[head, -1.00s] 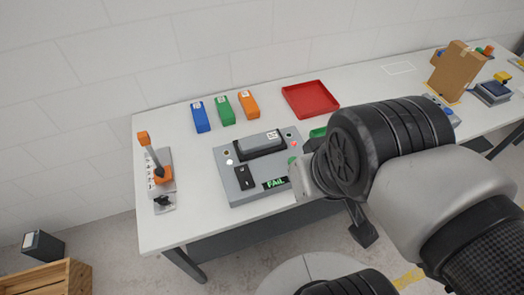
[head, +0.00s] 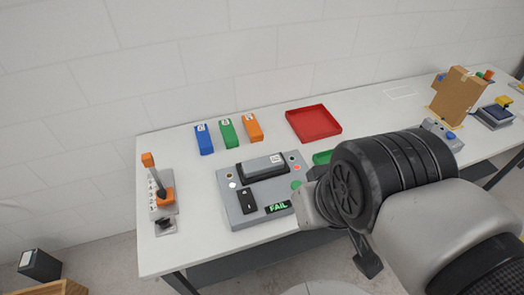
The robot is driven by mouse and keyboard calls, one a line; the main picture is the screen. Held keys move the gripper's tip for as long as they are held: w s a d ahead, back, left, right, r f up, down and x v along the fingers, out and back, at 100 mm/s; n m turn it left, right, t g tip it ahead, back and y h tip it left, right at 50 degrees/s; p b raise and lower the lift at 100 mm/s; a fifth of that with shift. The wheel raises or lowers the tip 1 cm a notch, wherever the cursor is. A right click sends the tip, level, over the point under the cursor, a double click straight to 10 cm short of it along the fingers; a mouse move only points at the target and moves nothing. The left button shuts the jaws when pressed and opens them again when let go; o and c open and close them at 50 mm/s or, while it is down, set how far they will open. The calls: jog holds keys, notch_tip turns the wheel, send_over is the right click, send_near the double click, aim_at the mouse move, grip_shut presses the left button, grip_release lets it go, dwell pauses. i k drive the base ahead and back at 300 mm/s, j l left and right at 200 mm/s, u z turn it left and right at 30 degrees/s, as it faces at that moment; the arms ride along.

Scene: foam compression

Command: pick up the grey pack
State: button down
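A grey pack (head: 263,167) lies in the dark slot on top of a grey test machine (head: 233,208), with a small white label at its right end. The machine's display (head: 278,207) reads FAIL in green. Another dark grey block (head: 38,264) with a white label stands at the lower left, off the table; I cannot tell which of the two the task means. My gripper (head: 322,205) is at the right edge of the machine, mostly hidden behind my wrist. Its fingers do not show clearly, and I see nothing held in it.
Blue (head: 203,139), green (head: 228,133) and orange (head: 252,127) blocks stand behind the machine. A red tray (head: 313,123) is at the back, a green one (head: 322,157) partly behind my arm. An orange-handled lever (head: 158,180) stands left. A wooden crate (head: 62,287) is at the lower left.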

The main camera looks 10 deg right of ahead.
aim_at(254, 167)
jog(key=i+l+u, duration=0.2)
jog(key=i+u, duration=0.15)
jog(key=i+l+u, duration=0.35)
